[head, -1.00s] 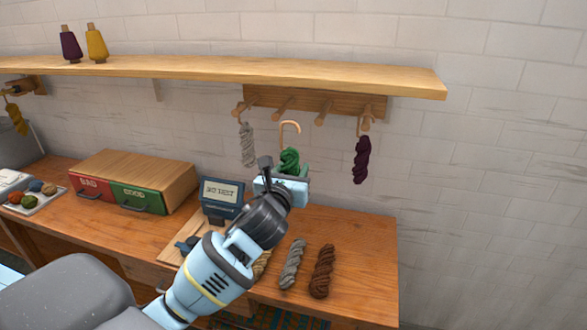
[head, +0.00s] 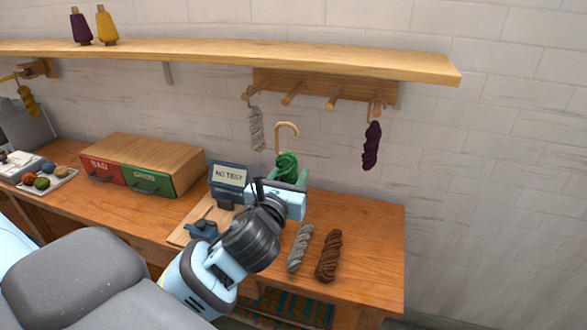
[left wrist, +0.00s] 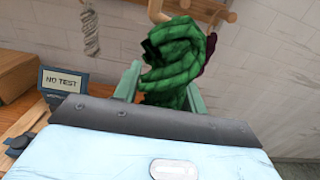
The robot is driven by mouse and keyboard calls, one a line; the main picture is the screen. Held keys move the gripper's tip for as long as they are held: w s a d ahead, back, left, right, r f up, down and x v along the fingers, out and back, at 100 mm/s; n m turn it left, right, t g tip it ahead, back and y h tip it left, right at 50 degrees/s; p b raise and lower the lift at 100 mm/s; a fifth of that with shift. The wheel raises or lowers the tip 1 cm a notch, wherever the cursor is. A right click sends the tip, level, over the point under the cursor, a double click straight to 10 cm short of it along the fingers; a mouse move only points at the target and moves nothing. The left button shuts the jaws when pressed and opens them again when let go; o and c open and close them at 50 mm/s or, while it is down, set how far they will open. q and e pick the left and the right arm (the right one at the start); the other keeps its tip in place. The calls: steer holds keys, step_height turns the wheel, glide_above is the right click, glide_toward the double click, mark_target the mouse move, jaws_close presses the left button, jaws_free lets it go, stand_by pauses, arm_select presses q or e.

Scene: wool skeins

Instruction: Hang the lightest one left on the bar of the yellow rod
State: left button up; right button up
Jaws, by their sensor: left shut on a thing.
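My left gripper (head: 287,183) is shut on a green skein (head: 286,165), held above the bench in front of the wall. A tan cane-shaped hook (head: 287,128) rises from the skein's top. In the left wrist view the green skein (left wrist: 176,60) stands between the two fingers. A grey skein (head: 300,247) and a brown skein (head: 329,255) lie on the bench to the right of my arm. At the far left a yellow skein (head: 29,101) hangs from a bar by a wooden wall bracket (head: 42,68). My right gripper is not in view.
A peg rack (head: 310,88) holds a pale grey skein (head: 256,129) on its left peg and a purple one (head: 372,146) on its right; the middle pegs are bare. A shelf (head: 230,57) runs above. A scale display (head: 229,176) reads "NO TEST". BAD and GOOD drawers (head: 148,160) stand left.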

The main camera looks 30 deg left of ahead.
arm_select(q)
steer(key=shift+v, duration=2.3)
